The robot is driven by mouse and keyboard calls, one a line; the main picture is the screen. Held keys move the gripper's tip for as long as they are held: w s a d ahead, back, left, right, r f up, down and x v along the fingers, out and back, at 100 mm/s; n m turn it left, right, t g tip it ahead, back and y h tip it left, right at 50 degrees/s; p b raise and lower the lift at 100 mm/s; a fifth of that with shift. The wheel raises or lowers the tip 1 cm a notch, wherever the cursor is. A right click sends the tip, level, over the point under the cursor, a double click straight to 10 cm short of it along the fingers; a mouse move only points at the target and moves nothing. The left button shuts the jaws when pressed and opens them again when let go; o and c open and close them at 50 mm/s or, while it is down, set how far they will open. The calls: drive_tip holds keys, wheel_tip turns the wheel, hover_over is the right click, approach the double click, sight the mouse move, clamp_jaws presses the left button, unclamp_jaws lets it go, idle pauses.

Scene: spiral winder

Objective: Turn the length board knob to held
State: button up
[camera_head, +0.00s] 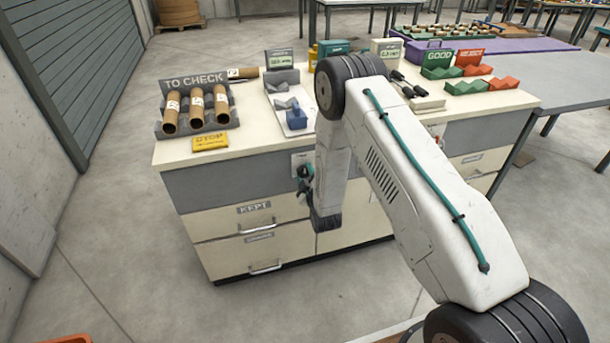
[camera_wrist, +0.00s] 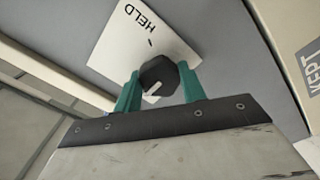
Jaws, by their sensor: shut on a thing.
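The length board knob (camera_wrist: 160,78) is dark and many-sided, mounted on a white plate (camera_wrist: 118,52) on the cabinet front. In the wrist view the plate reads HELD, upside down, with a small dark tick between the word and the knob. A white mark on the knob shows at its lower side, toward my gripper's body and away from the word. My gripper (camera_wrist: 159,72) has its two teal fingers on either side of the knob, shut on it. In the head view my gripper (camera_head: 305,178) is at the cabinet front, and the knob cannot be made out there.
Drawers (camera_head: 248,222) with handles, the top one labelled KEPT, lie left of my gripper. The worktop (camera_head: 262,135) above holds a TO CHECK rack (camera_head: 220,110) of brown tubes, a yellow sign (camera_head: 210,141) and coloured holders. The floor in front is clear.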

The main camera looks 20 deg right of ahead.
drive_tip(key=m, duration=0.5)
drive_tip(key=shift+m, duration=0.4)
drive_tip(key=m, duration=0.6)
drive_tip(key=shift+a, duration=0.1)
drive_tip(key=m, duration=0.6)
drive_tip(key=shift+m, duration=3)
drive_tip(key=o, duration=1)
drive_tip(key=shift+c, duration=0.2)
